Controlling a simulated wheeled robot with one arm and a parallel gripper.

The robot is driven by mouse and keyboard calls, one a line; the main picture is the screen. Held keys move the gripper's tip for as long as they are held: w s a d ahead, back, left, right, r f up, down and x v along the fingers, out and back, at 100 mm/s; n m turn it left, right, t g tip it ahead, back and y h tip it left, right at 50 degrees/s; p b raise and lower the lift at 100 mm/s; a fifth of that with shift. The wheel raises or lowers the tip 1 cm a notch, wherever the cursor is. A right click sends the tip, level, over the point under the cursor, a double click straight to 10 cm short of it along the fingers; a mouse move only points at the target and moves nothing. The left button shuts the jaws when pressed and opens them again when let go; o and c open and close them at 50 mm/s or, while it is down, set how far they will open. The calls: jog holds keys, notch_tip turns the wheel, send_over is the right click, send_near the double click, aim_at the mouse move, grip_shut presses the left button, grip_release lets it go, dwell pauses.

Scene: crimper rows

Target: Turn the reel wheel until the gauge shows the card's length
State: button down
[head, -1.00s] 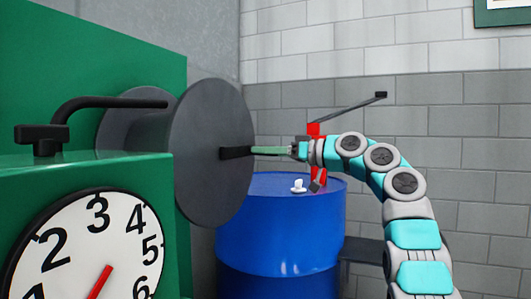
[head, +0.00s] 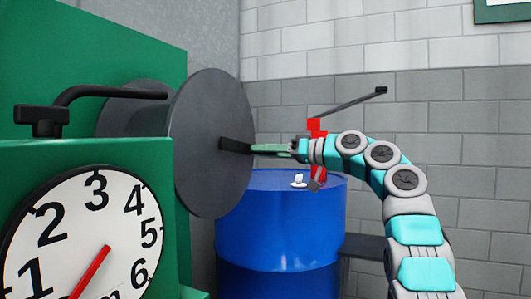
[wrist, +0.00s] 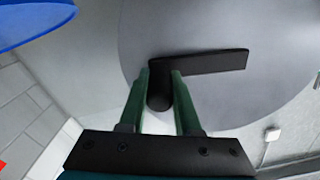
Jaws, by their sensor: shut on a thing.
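The grey reel wheel (head: 205,150) stands at the left centre of the head view, with a black crank handle (head: 236,145) on its face. My gripper (head: 287,149) is shut on the handle's black knob, which shows between the green fingers in the wrist view (wrist: 159,95). The crank arm (wrist: 208,63) extends to the right there. The white gauge (head: 118,225) shows numbers 1 to 6. Its red needle (head: 92,267) slants toward the lower left, its lower end cut off by the frame. A green-framed panel (head: 484,14), mostly cut off, hangs top right; no writing is readable.
A blue drum (head: 280,225) stands just below and behind the handle. A small white item (head: 299,181) and a red thing (head: 316,126) with a dark rod are on or by it. A black lever (head: 42,118) tops the green housing (head: 90,152). Brick wall lies behind.

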aim_at(218, 194)
jog(key=shift+f, duration=0.25)
